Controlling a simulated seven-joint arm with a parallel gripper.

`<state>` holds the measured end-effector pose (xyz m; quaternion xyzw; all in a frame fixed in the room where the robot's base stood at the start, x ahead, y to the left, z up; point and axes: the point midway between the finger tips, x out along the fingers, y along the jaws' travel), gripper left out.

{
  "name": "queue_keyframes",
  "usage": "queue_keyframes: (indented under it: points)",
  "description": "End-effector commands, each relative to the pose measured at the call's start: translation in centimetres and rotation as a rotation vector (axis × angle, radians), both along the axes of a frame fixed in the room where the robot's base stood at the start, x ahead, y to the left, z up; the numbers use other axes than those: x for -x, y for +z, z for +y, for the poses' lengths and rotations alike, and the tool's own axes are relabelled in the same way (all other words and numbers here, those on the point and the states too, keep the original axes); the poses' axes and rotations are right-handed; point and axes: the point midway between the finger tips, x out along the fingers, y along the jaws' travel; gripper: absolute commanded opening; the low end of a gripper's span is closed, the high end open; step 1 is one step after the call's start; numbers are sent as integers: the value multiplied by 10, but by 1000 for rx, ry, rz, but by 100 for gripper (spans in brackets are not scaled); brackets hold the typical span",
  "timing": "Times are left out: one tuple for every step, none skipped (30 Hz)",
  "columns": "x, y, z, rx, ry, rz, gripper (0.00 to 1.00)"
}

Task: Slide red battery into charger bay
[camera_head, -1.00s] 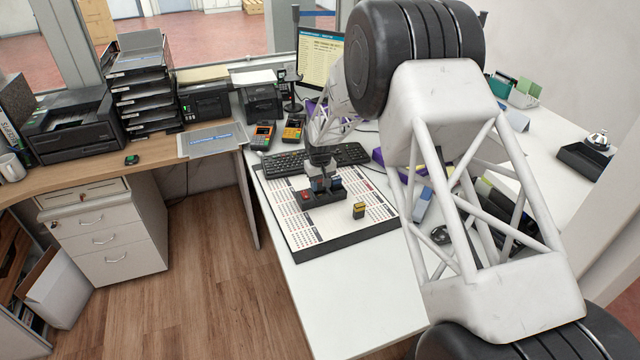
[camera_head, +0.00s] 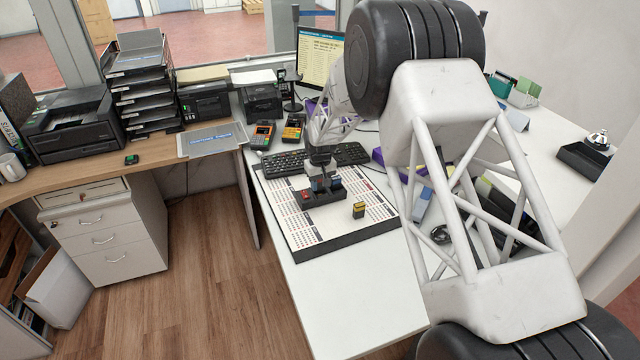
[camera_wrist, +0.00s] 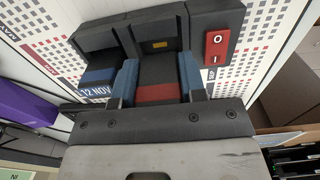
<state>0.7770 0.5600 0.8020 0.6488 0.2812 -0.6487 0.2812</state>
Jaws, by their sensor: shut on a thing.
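The charger (camera_head: 325,196) is a dark block on the printed mat, with a red O/I switch (camera_wrist: 216,48) at one end. In the wrist view its bay with a small amber mark (camera_wrist: 160,45) lies straight ahead of my gripper (camera_wrist: 158,82). My blue-padded fingers are shut on the red battery (camera_wrist: 157,93), a dark block with a red band. It lines up with the bay; how deep it sits I cannot tell. In the head view my gripper (camera_head: 319,186) is at the charger and the red battery is hidden.
A blue block marked 12 NOV (camera_wrist: 97,82) sits in the neighbouring bay. A yellow-topped battery (camera_head: 359,209) stands on the mat (camera_head: 310,240) nearby. A keyboard (camera_head: 325,158) lies behind the charger. The counter's front (camera_head: 350,300) is clear.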

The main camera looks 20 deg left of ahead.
Motion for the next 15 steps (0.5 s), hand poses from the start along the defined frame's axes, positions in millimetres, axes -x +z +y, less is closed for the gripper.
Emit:
queue_keyframes:
  points:
    - [0, 0, 0, 0, 0, 0, 12]
    - [0, 0, 0, 0, 0, 0, 12]
    - [0, -1, 0, 0, 0, 0, 12]
    - [0, -1, 0, 0, 0, 0, 12]
    - [0, -2, 0, 0, 0, 0, 12]
    - [0, -2, 0, 0, 0, 0, 12]
    - [0, -3, 0, 0, 0, 0, 12]
    - [0, -3, 0, 0, 0, 0, 12]
    - [0, -4, 0, 0, 0, 0, 12]
    - [0, -5, 0, 0, 0, 0, 12]
    - [0, -5, 0, 0, 0, 0, 12]
    - [0, -6, 0, 0, 0, 0, 12]
    - [0, -6, 0, 0, 0, 0, 12]
    - [0, -7, 0, 0, 0, 0, 12]
    - [0, -8, 0, 0, 0, 0, 12]
